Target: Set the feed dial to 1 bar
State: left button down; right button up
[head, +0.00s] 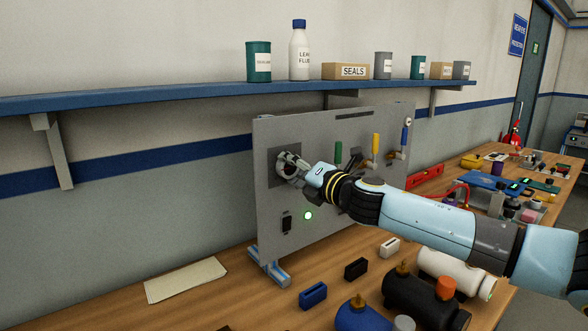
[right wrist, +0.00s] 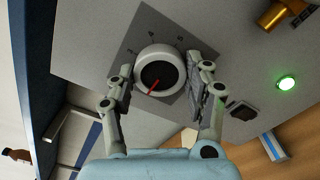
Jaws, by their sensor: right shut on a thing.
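The feed dial (right wrist: 172,57) is a round pale knob with a dark centre and a red pointer line. It sits on a dark square plate on the upright grey panel (head: 295,133). In the head view the gripper partly hides the dial. My left gripper is not in view.
A lit green lamp (head: 308,215) and a black switch (head: 287,223) sit below the dial. Green, yellow and blue levers (head: 404,138) are farther right. A paper sheet (head: 186,280) lies left; a shelf (head: 200,93) runs above.

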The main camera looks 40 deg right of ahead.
jog(key=shift+s+f, duration=0.1)
jog(key=shift+f, duration=0.05)
jog(key=o, duration=1)
jog(key=shift+o, duration=0.9)
jog(key=s+a, duration=0.1)
jog(key=s, duration=1.1)
jog(key=shift+a, duration=0.2)
jog(key=shift+w, duration=0.1)
